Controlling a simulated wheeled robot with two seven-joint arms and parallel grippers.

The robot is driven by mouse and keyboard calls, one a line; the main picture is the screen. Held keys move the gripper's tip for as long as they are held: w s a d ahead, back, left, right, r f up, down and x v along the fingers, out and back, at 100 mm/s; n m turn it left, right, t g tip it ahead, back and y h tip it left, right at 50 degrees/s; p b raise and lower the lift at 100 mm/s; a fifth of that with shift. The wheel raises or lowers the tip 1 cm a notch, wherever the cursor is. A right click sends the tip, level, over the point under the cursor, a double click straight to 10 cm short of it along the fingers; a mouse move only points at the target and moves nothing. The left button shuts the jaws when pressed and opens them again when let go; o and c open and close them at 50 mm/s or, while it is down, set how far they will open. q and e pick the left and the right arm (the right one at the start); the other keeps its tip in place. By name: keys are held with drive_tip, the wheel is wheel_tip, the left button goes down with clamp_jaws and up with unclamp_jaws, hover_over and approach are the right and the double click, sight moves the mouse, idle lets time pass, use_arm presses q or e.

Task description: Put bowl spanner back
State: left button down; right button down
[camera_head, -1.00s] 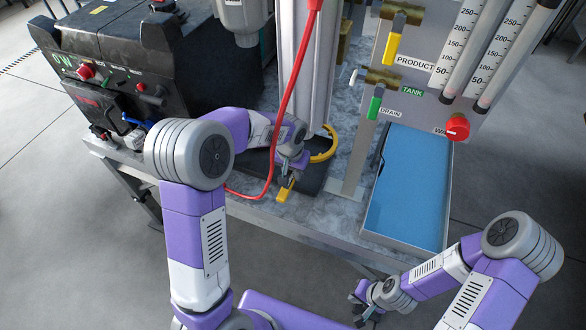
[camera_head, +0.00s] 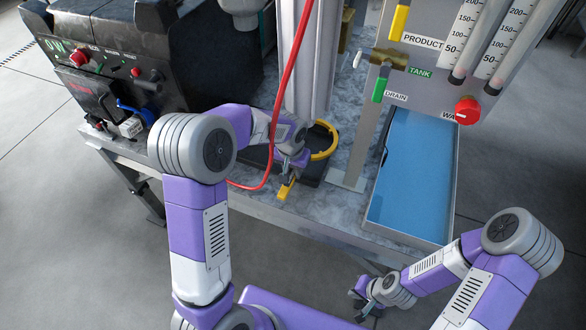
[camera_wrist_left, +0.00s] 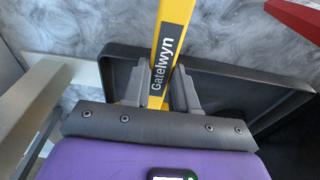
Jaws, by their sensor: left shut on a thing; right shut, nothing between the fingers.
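The bowl spanner is yellow, with a ring (camera_head: 332,150) beside the foot of the grey column in the head view. Its handle end (camera_head: 286,190) pokes out below my left gripper (camera_head: 290,170). In the left wrist view the flat handle (camera_wrist_left: 174,25), labelled "Gatelwyn", runs up between the grey fingers of my left gripper (camera_wrist_left: 157,88), which are shut on it. The ring is out of that view. The spanner is over a shallow black tray (camera_wrist_left: 250,85); I cannot tell whether it touches it. My right gripper (camera_head: 364,300) is shut and empty, low in front of the bench.
A blue-lined tray (camera_head: 447,215) lies on the bench's right. A red hose (camera_head: 290,85) hangs close to my left gripper. The valve panel (camera_head: 425,75) with levers and a red knob (camera_head: 467,110) stands behind. A black machine (camera_head: 95,60) stands at left.

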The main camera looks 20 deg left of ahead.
use_arm(q)
drive_tip(key=shift+f+b, duration=0.35)
drive_tip(key=shift+f, duration=0.25)
drive_tip(key=c, duration=0.8)
unclamp_jaws()
drive_tip(key=shift+r, duration=0.15)
drive_tip(key=r, duration=0.2)
drive_tip(key=r+p, duration=0.1)
drive_tip(key=r, duration=0.2)
drive_tip(key=s+r+p, duration=0.1)
drive_tip(key=r, duration=0.1)
drive_tip(key=shift+r, duration=0.2)
